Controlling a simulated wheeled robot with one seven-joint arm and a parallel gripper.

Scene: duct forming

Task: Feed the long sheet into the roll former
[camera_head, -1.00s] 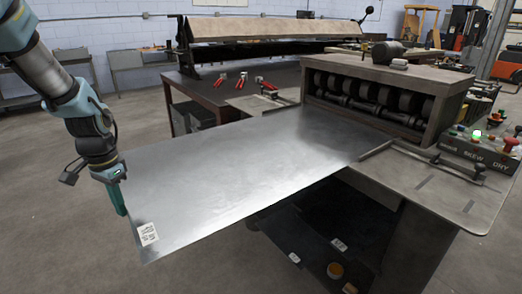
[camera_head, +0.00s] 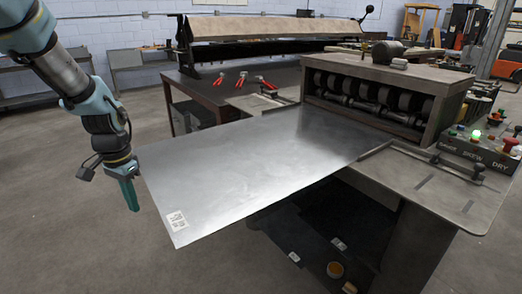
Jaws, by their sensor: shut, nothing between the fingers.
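The long metal sheet (camera_head: 255,160) lies flat on the infeed table. Its near left end, with a white printed label (camera_head: 177,220), sticks out past the table over the floor. Its far right end is at the roll former (camera_head: 380,95), close to the dark rollers; I cannot tell how far it reaches between them. My gripper (camera_head: 131,196) is shut and empty, pointing down just left of the sheet's near end. A gap shows between the gripper and the sheet edge.
A control panel (camera_head: 482,150) with a lit green light and red button stands at the right. A guide bar (camera_head: 435,160) lies on the infeed table (camera_head: 430,190). Red-handled tools (camera_head: 241,78) lie on a bench behind. The floor at left is clear.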

